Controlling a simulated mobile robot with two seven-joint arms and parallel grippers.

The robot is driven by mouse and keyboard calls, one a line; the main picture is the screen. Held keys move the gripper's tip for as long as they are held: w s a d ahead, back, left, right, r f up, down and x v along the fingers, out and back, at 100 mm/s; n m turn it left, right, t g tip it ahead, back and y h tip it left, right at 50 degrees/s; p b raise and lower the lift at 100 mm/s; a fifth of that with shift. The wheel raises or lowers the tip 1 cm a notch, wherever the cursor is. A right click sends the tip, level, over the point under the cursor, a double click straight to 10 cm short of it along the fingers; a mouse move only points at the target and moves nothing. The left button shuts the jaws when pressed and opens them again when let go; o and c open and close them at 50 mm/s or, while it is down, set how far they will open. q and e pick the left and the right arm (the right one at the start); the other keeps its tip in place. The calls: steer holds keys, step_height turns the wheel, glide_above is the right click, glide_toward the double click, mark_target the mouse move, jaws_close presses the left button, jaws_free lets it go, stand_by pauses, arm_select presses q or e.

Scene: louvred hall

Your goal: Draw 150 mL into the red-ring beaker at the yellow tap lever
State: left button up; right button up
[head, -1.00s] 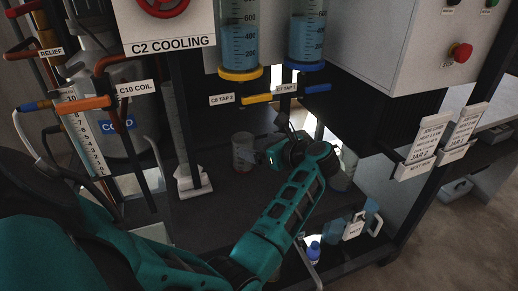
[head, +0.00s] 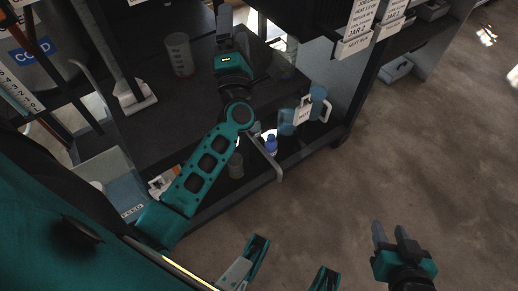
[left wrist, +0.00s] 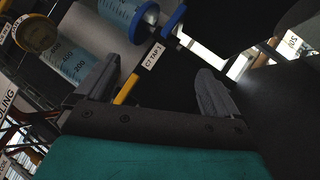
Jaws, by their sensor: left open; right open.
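A clear beaker (head: 179,56) with reddish markings stands upright on the dark shelf in the head view; I cannot make out a red ring clearly. My left gripper (head: 236,24) is open and empty, to the right of the beaker and apart from it. In the left wrist view its two grey fingers are spread (left wrist: 156,86). Beyond them is the yellow tap lever (left wrist: 127,88), beside a tap label (left wrist: 153,56). The taps are out of the head view. My right gripper (head: 392,234) is open and empty over the floor at the lower right.
A white-footed stand (head: 135,98) is left of the beaker. A blue-capped bottle (head: 271,143) is low down. The floor (head: 430,140) at right is clear.

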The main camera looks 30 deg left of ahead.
arm_select(q)
steer(key=s+d+f+m+g+h, duration=0.1)
steer(key=s+d+f+m+h, duration=0.45)
steer(key=m, duration=0.55)
steer(key=s+d+f+m+g+h, duration=0.1)
steer(key=s+d+f+m+h, duration=0.1)
steer(key=d+f+m+h, duration=0.55)
steer(key=s+d+f+m+g+h, duration=0.1)
steer(key=s+d+f+m+g, duration=0.1)
steer(key=s+f+m+g, duration=0.4)
steer(key=s+f+m, duration=0.1)
steer(key=s+m, duration=0.3)
steer(key=m, duration=0.1)
steer(key=shift+s+f+g, duration=0.25)
steer(key=shift+f+g, duration=0.1)
steer(key=shift+g, duration=0.05)
steer(key=shift+d+m, duration=0.1)
steer(key=shift+m, duration=0.15)
